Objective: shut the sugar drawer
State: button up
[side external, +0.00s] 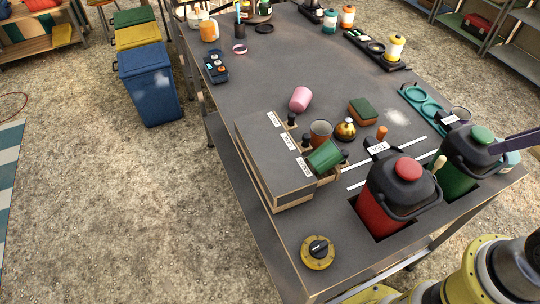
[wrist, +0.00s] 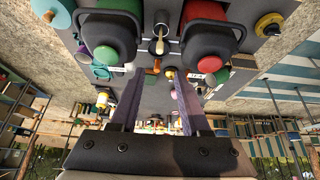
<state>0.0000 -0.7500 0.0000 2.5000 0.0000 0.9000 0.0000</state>
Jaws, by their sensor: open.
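A low cabinet (side external: 270,155) with a dark top and pale wooden edges stands on the grey table. White labels run along its drawer side, too small to read surely, so I cannot tell which drawer is sugar. Dark knobs (side external: 291,119) stick out on that side. Pale wood (side external: 328,179) projects at the near end, partly hidden by a tilted green cup (side external: 325,156); it looks like a drawer standing out. My gripper (wrist: 160,76) is open and empty in the wrist view, pointing over the table. One purple-grey finger shows at the right edge of the side view, apart from the cabinet.
A red canister (side external: 397,195) and a green canister (side external: 462,160) stand in the table between my arm and the cabinet. A brown cup (side external: 320,133), pink cup (side external: 301,99), round pot (side external: 345,129) and sponge (side external: 363,111) crowd the drawer side. A yellow dial (side external: 318,252) sits nearby.

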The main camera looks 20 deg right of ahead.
grip_shut()
jog(key=w+a+r+m+g+y, duration=0.1)
jog(key=w+a+m+y, duration=0.1)
jog(key=w+m, duration=0.45)
jog(key=w+a+r+m+g+y, duration=0.1)
jog(key=w+a+r+m+g, duration=0.1)
jog(key=w+m, duration=0.45)
jog(key=w+f+m+g+y, duration=0.1)
jog(key=w+f+m+g, duration=0.1)
jog(key=w+f, duration=0.5)
jog(key=shift+m+g, duration=0.6)
jog(key=shift+g, duration=0.1)
jog(key=a+f, duration=0.1)
jog(key=f, duration=0.3)
jog(key=w+a+f, duration=0.1)
jog(key=f, duration=0.4)
jog(key=w+a+f, duration=0.1)
jog(key=f, duration=0.3)
jog(key=shift+w+f, duration=0.15)
jog(key=shift+f, duration=0.2)
jog(key=a, duration=0.3)
jog(key=shift+s+f, duration=0.2)
jog(key=shift+f, duration=0.15)
jog(key=shift+a, duration=0.65)
